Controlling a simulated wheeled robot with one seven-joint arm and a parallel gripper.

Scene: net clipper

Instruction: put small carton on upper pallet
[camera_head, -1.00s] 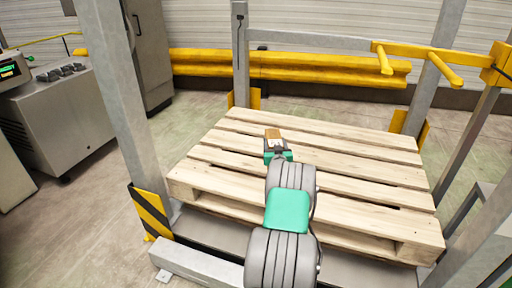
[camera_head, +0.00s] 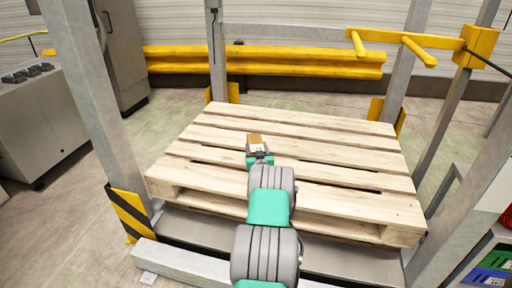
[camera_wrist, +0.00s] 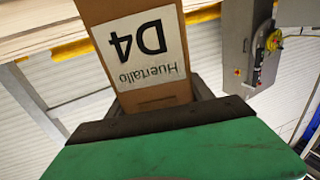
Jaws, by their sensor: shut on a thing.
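The small carton (camera_head: 255,139) is brown with a white label and sits at the end of my gripper (camera_head: 257,152) in the head view. In the wrist view the carton (camera_wrist: 150,98) shows its label "D4" upside down, held between the jaws. My gripper is shut on it. The light wooden pallet (camera_head: 330,151) lies behind and around the carton in the picture, and the carton appears over its middle boards. Whether the carton touches the boards or hangs above them I cannot tell.
A grey frame post with a black and yellow guard (camera_head: 129,214) stands at the left. More posts with yellow bars (camera_head: 400,45) stand at the right and back. Coloured bins (camera_head: 485,277) sit at the lower right. The pallet's top is otherwise bare.

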